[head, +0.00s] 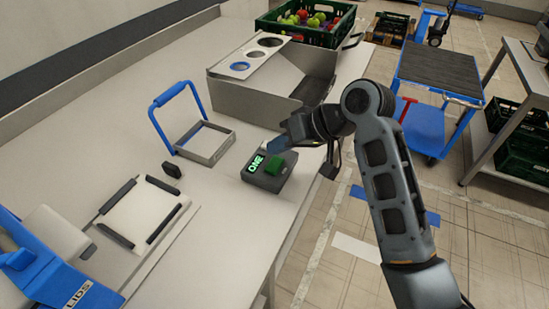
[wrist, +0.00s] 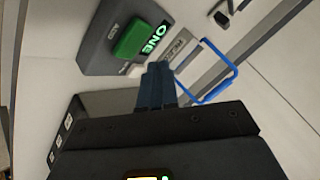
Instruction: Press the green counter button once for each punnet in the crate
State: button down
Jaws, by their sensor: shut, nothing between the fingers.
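A dark grey counter box (head: 265,180) stands on the bench with a raised green button (head: 274,166) on its top. Its lit display (head: 254,164) reads ONE. In the wrist view the green button (wrist: 131,38) and the display (wrist: 153,39) lie just beyond my fingertips. My gripper (head: 268,147) is shut and empty beside the far side of the box; its blue fingers also show in the wrist view (wrist: 158,68). They look apart from the button. A green crate (head: 327,40) at the back holds red and green produce; separate punnets cannot be told apart.
A grey metal bin (head: 250,100) with a holed panel (head: 258,55) stands behind the box. A blue-handled frame (head: 215,150) and a white plate with dark bars (head: 143,215) lie to the left. A blue cart (head: 425,120) stands on the floor at right.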

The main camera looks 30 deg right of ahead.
aim_at(279, 165)
jog(key=shift+r+p, duration=0.4)
jog(key=shift+r, duration=1.3)
jog(key=shift+f, duration=0.1)
dwell(1.1)
